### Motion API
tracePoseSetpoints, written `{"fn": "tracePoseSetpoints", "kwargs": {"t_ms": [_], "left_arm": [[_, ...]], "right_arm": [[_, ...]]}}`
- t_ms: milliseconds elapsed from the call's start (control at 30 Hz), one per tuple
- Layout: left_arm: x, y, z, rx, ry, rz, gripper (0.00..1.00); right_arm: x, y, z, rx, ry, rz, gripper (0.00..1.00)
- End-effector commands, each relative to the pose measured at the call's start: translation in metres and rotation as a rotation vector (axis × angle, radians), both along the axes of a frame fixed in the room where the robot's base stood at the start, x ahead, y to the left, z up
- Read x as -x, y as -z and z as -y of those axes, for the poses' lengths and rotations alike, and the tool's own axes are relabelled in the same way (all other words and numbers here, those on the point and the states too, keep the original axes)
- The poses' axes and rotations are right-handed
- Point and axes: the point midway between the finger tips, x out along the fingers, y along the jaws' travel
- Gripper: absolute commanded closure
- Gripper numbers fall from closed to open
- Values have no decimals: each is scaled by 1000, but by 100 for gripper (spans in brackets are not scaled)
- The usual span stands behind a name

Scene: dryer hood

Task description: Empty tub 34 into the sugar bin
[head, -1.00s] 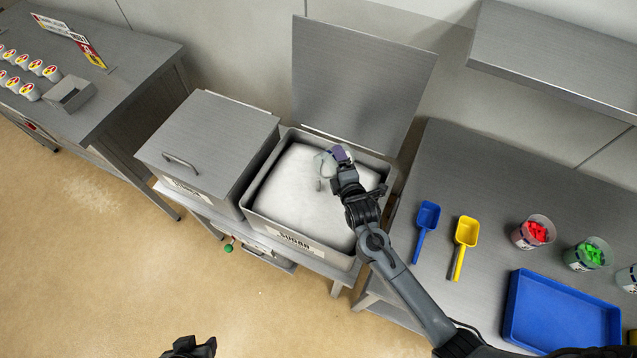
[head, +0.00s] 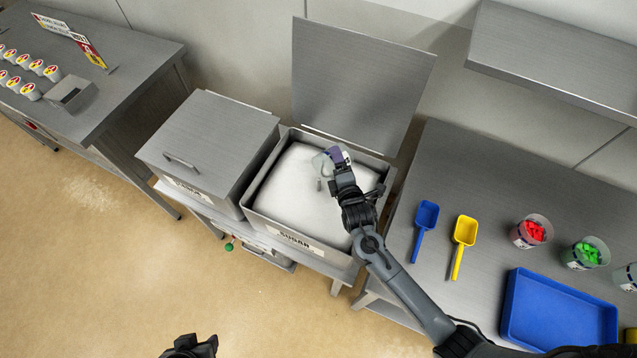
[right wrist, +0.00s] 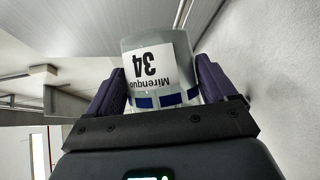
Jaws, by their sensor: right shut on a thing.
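The sugar bin (head: 276,231) stands open in the middle of the head view, its lid (head: 362,85) raised behind it and a bed of white sugar (head: 295,200) inside. My right gripper (head: 334,160) is over the back part of the bin. It is shut on tub 34 (head: 322,163), a clear tub. In the right wrist view tub 34 (right wrist: 160,67) sits between the two purple fingers, its label "Mirenquo 34" upside down. The tub looks tilted; I cannot see its contents. My left gripper (head: 190,347) is at the bottom edge, away from everything; its jaws are unclear.
A closed bin (head: 205,140) adjoins the sugar bin on the left. The right table holds a blue scoop (head: 426,220), a yellow scoop (head: 464,235), tubs of red (head: 533,232) and green pieces (head: 587,254), and a blue tray (head: 560,315). Several white cups stand on the far left table.

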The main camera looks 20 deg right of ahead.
Motion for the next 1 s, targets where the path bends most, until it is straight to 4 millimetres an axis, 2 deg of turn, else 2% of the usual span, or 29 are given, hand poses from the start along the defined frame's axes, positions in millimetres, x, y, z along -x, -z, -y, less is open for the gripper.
{"fn": "tracePoseSetpoints", "kwargs": {"t_ms": [1000], "left_arm": [[0, -8, 0, 2, -2, 0, 62]], "right_arm": [[1, -6, -6, 108, 0, 32, 51]]}}
